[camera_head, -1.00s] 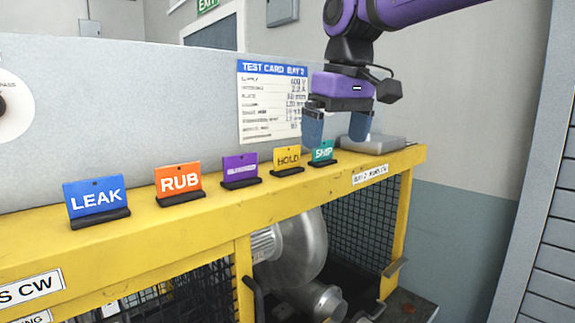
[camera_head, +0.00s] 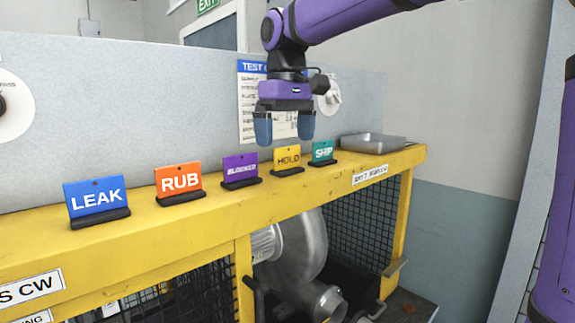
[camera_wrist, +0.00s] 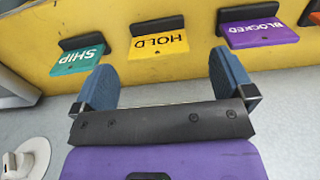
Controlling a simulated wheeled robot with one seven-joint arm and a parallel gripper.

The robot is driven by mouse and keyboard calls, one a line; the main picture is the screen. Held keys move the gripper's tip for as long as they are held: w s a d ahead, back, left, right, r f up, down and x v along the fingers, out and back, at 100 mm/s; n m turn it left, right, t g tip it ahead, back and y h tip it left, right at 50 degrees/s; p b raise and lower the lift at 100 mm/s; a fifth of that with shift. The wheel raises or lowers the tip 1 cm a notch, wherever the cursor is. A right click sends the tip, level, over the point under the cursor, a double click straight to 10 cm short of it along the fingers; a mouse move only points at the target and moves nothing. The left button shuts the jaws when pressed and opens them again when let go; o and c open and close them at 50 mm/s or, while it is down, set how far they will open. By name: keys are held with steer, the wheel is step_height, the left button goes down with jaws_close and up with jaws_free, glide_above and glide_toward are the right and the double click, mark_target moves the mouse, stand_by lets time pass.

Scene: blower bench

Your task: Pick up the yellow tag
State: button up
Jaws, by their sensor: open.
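The yellow tag (camera_head: 288,157), marked HOLD, stands in a black base on the yellow bench ledge, between the purple BLOCKED tag and the teal SHIP tag. In the wrist view the yellow tag (camera_wrist: 159,43) shows upside down, ahead of and between my two blue fingers. My gripper (camera_head: 284,130) is open and empty, pointing down above the ledge. In the head view its fingertips are just above the yellow tag. I see a gap between the fingers and the tag in the wrist view, where my gripper (camera_wrist: 164,78) spans it.
The purple tag (camera_head: 240,168) and teal tag (camera_head: 322,151) stand close on either side. The orange RUB tag (camera_head: 178,180) and blue LEAK tag (camera_head: 95,198) are farther left. A grey tray (camera_head: 373,143) sits at the right end. A grey panel (camera_head: 130,100) rises behind the ledge.

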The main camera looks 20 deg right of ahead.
mark_target(287, 169)
steer(key=shift+d+f, duration=0.1)
steer(key=shift+f, duration=2.6)
steer(key=shift+c, duration=0.2)
steer(key=c, duration=1)
